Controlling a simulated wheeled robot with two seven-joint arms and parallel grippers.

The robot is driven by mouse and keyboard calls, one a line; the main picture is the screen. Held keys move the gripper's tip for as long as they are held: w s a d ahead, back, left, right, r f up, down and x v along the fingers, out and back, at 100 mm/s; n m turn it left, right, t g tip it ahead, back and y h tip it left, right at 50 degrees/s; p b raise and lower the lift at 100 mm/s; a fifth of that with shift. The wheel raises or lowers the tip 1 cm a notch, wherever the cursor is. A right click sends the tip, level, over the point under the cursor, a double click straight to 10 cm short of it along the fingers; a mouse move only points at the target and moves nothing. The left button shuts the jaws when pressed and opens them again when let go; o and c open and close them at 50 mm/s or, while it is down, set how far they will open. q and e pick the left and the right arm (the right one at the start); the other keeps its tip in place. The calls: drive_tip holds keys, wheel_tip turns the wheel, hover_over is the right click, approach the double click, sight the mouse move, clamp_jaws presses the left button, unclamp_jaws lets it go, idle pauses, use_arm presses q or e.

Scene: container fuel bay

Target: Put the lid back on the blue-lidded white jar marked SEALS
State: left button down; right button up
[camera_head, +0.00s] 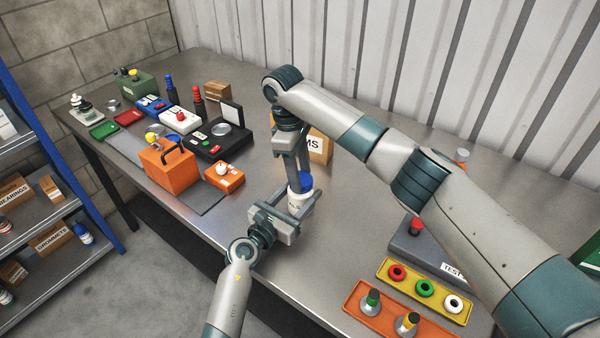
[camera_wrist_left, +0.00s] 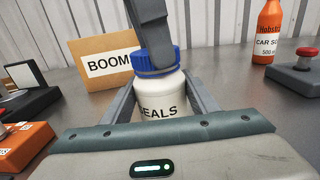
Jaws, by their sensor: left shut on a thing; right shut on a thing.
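My left gripper (camera_head: 299,197) comes from the front and is shut on the jar's body, one finger on each side. The blue lid (camera_head: 306,182) is at the jar's mouth, and shows clearly in the left wrist view (camera_wrist_left: 148,62). My right gripper (camera_head: 302,174) points down from above and is shut on the lid, partly covering it. The lid looks level or nearly so; I cannot tell whether it is seated.
A cardboard box (camera_head: 320,146) stands just behind the jar. Yellow (camera_head: 425,290) and orange (camera_head: 390,318) trays lie at front right. An orange bottle (camera_wrist_left: 267,35) stands farther back.

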use_arm(q)
drive_tip(key=shift+f, duration=0.1)
use_arm(e)
drive_tip(key=m, duration=0.5)
drive_tip(key=shift+w+m+g, duration=0.1)
drive_tip(key=shift+m+g, duration=0.3)
drive_tip(key=m+y, duration=0.1)
drive_tip(key=m, duration=0.4)
drive_tip(key=shift+d, duration=0.1)
drive_tip(key=m+y, duration=0.1)
drive_tip(key=m, duration=0.9)
drive_tip(key=shift+d+m+y, duration=0.1)
drive_tip(key=shift+m+y, duration=0.3)
drive_tip(key=o, duration=1.1)
drive_tip(key=shift+r, duration=0.1)
drive_tip(key=r, duration=0.4)
drive_tip(key=w+r, duration=0.1)
drive_tip(key=r, duration=0.2)
drive_tip(key=d+r, duration=0.1)
drive_tip(key=r, duration=0.3)
drive_tip(key=shift+w+r, duration=0.2)
drive_tip(key=shift+r, duration=0.1)
